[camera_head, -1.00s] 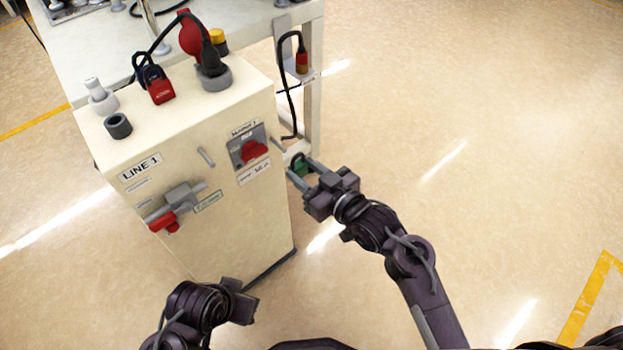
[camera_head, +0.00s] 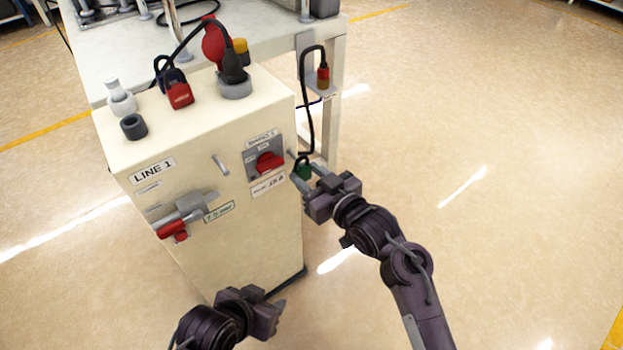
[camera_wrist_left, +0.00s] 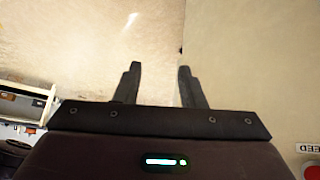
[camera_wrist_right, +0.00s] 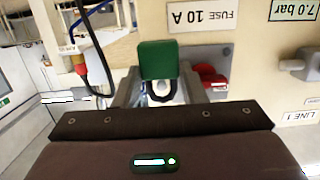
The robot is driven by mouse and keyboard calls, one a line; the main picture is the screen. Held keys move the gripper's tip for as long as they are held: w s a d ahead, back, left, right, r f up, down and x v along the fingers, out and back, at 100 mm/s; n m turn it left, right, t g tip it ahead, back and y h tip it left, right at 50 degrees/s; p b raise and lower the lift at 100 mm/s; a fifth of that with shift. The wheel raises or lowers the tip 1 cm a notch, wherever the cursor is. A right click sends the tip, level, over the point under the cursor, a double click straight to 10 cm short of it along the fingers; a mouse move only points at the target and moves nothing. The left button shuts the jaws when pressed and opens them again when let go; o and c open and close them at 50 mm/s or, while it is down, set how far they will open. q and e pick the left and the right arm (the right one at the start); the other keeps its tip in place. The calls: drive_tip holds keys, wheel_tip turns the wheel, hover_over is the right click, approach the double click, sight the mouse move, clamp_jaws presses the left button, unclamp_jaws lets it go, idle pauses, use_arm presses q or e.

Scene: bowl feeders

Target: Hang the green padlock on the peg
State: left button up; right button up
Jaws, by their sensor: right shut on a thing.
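The green padlock (camera_head: 304,172) is held between the fingers of my right gripper (camera_head: 308,177), beside the right edge of the LINE 1 cabinet. Its dark shackle points up in the head view. The right wrist view shows its green body (camera_wrist_right: 158,60) and the shackle. Another short grey bar (camera_head: 220,165) is on the cabinet front. My left gripper (camera_head: 281,311) is low before the cabinet; its wrist view shows open, empty fingers (camera_wrist_left: 160,68).
The LINE 1 cabinet (camera_head: 150,215) carries a red rotary switch (camera_head: 268,162) and a grey valve with a red handle (camera_head: 173,229). A red padlock (camera_head: 180,95) is on top. A black cable (camera_head: 308,120) hangs behind the right gripper. The floor at right is clear.

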drive_tip(key=shift+w+a, duration=0.25)
drive_tip(key=shift+w, duration=0.1)
drive_tip(key=shift+w+a+f, duration=0.1)
drive_tip(key=shift+w+a, duration=0.2)
drive_tip(key=shift+w, duration=0.1)
use_arm(q)
drive_tip(key=shift+s+a+f+g, duration=0.2)
drive_tip(key=shift+s+f+g, duration=0.4)
drive_tip(key=shift+s+f, duration=0.3)
use_arm(e)
drive_tip(key=shift+w, duration=0.1)
use_arm(q)
drive_tip(key=shift+s+r, duration=0.1)
drive_tip(key=shift+r, duration=0.15)
use_arm(e)
drive_tip(key=o, duration=1.2)
drive_tip(key=shift+c, duration=0.2)
drive_tip(key=shift+f, duration=0.1)
